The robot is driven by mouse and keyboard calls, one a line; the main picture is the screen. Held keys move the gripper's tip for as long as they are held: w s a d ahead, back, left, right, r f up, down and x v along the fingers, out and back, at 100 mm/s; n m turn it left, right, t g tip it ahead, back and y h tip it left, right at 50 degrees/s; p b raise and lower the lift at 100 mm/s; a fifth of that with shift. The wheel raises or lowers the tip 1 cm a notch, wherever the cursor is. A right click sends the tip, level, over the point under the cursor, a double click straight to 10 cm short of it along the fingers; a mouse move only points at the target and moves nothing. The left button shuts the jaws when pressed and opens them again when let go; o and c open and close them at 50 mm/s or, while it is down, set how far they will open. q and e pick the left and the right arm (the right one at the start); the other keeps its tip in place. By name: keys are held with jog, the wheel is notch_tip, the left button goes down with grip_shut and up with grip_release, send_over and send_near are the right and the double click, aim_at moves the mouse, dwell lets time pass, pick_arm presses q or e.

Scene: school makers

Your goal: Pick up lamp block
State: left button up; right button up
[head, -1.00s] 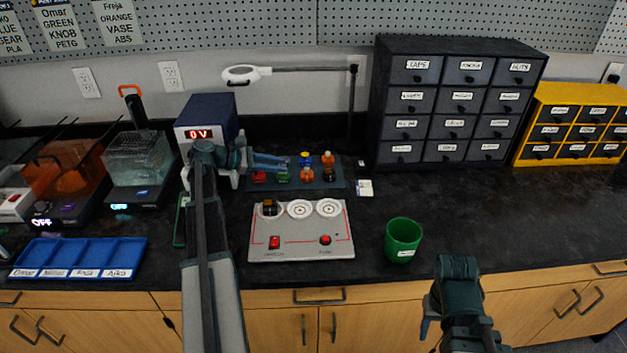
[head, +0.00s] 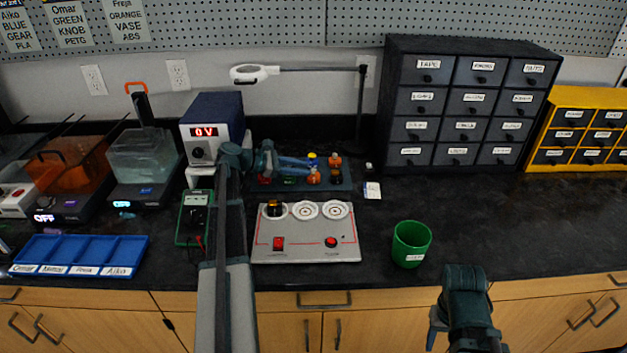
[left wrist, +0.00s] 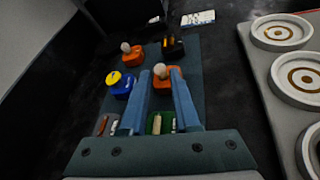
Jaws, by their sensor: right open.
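Two orange blocks with pale bulbs, which look like lamp blocks, stand on the dark tray. The nearer lamp block (left wrist: 165,74) lies between the fingertips of my left gripper (left wrist: 163,76) in the left wrist view. The fingers are apart, one on each side; I cannot tell whether they touch it. The farther lamp block (left wrist: 132,54) stands beyond the fingertips. In the head view my left gripper (head: 308,162) reaches over the tray (head: 342,187), near the nearer lamp block (head: 313,177). My right gripper (head: 436,326) is open and empty by the counter's front edge.

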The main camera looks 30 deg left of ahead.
pick_arm(q)
jog(key=shift+x, duration=1.05)
grip_shut()
jog(key=shift+r, duration=0.2)
